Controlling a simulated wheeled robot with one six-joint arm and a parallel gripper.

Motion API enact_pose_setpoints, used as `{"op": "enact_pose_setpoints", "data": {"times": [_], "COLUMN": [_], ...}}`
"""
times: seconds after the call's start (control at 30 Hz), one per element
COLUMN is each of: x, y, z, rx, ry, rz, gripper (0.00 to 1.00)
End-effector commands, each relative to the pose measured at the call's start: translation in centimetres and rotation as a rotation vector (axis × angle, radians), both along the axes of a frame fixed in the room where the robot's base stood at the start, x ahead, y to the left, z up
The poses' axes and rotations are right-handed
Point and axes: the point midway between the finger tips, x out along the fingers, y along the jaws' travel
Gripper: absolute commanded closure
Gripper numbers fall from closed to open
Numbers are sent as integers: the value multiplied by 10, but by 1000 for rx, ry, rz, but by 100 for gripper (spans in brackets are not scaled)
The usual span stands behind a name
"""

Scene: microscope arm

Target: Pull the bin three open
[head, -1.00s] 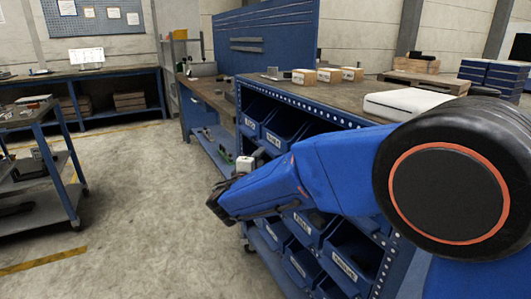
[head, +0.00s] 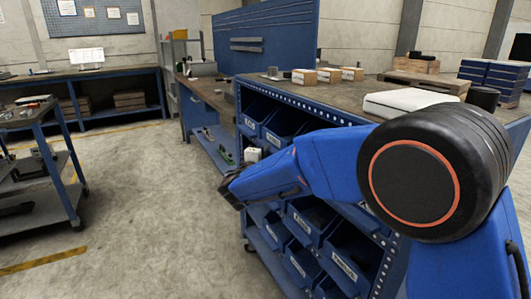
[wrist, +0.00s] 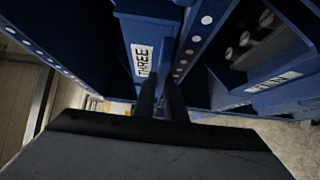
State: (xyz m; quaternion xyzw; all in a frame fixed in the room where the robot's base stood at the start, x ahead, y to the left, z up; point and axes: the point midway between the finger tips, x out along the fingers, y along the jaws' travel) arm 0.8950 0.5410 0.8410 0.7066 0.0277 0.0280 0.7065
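Bin three is blue with a white label reading THREE (wrist: 142,60) and shows in the wrist view, left of centre, just beyond my gripper. My gripper (wrist: 163,92) shows there as two dark fingers close together near the label's lower right; a narrow bluish gap lies between them. I cannot tell whether they touch the bin or hold anything. In the head view my gripper (head: 229,191) is in front of the left end of the bin rack. I cannot make out bin three in that view; my arm covers part of the rack.
A perforated rack post (wrist: 192,40) stands right of bin three, and another labelled bin (wrist: 272,82) with dark cylinders lies beyond it. In the head view, several more blue bins (head: 308,221) sit low in the rack. Floor to the left is clear up to a cart (head: 45,170).

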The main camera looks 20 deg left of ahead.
Motion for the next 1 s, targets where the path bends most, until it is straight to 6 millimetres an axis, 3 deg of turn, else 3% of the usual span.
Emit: {"op": "enact_pose_setpoints", "data": {"times": [0.17,0.33,0.8,1.0], "x": [-1,-15,-98,-118], "y": [1,13,84,100], "z": [-1,-1,-1,-1], "rx": [0,-1,0,-1], "ry": [1,1,1,2], "rz": [0,3,4,2], "gripper": [100,100,100,100]}}
